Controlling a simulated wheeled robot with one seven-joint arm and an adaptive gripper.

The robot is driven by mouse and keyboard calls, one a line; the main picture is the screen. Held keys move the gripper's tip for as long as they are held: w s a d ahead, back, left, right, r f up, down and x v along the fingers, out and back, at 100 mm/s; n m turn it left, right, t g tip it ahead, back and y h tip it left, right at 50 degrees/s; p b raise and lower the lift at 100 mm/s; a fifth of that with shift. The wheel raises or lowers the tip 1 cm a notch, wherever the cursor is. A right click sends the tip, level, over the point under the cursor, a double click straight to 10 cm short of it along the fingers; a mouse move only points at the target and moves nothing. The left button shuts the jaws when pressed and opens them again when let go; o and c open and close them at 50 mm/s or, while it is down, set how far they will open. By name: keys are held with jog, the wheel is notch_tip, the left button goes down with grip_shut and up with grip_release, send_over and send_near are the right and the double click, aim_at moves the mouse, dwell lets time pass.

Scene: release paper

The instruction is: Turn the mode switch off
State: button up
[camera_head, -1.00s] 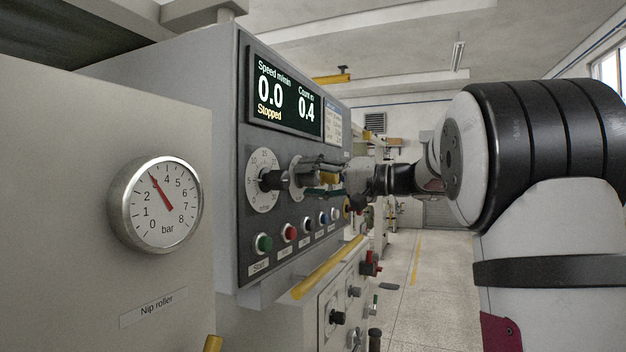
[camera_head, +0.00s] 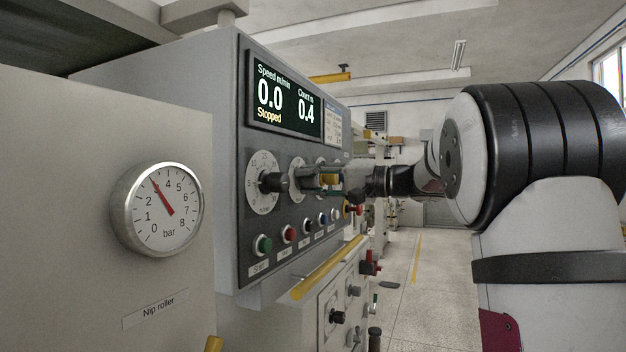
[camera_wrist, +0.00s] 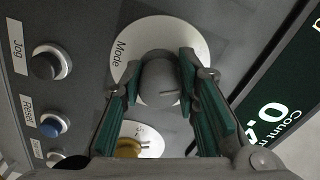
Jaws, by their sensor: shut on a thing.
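The mode switch (camera_wrist: 160,80) is a round grey knob on a white dial plate (camera_wrist: 119,70) marked "Mode" in the wrist view. A pale line on the knob points toward the right of that view. My gripper (camera_wrist: 160,72) has its green-padded fingers on both sides of the knob and is shut on it. In the head view my gripper (camera_head: 304,178) reaches in from the right to the panel's dial row. It hides most of the mode switch there; part of the white dial plate (camera_head: 296,163) shows.
The display (camera_head: 285,98) reads speed 0.0, "Stopped", and count 0.4. A black knob (camera_head: 272,182) sits left of my gripper. Several push buttons, such as the green one (camera_head: 263,244), lie below. A yellow knob (camera_wrist: 129,148) sits between my fingers' bases in the wrist view.

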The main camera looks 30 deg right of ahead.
jog(key=m+p, duration=0.2)
jog(key=m, duration=0.2)
jog(key=shift+s+r, duration=0.1)
jog(key=shift+m+p, duration=0.45)
jog(key=shift+m, duration=0.65)
jog(key=o, duration=1.2)
jog(key=shift+c, duration=0.2)
jog(key=v, duration=1.2)
jog(key=shift+d, duration=0.1)
